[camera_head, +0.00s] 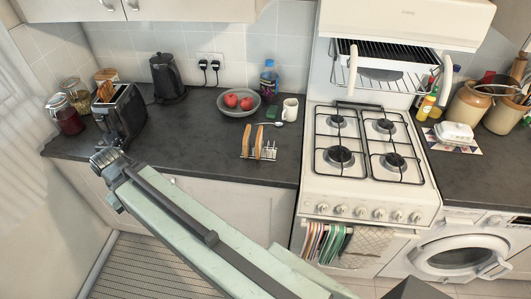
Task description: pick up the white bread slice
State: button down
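Bread slices show in two places, and I cannot tell which is the white one. Tan slices (259,143) stand upright in a wire toast rack (245,156) on the counter, left of the stove. A browner slice (105,91) sticks up from the slot of a black and silver toaster (127,112) at the left. My arm reaches from the lower right to the left. Its end, my gripper (105,163), is in front of the toaster's lower front in the picture, well left of the rack. The fingers are too small and hidden to tell open from shut.
A kettle (167,78) and jars (64,114) are near the toaster. The counter (200,130) between toaster and rack is clear.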

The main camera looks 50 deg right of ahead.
aim_at(104, 91)
jog(key=z, duration=1.8)
jog(key=k, duration=0.45)
jog(key=u, duration=0.95)
jog(key=i, duration=0.85)
jog(key=u, duration=0.8)
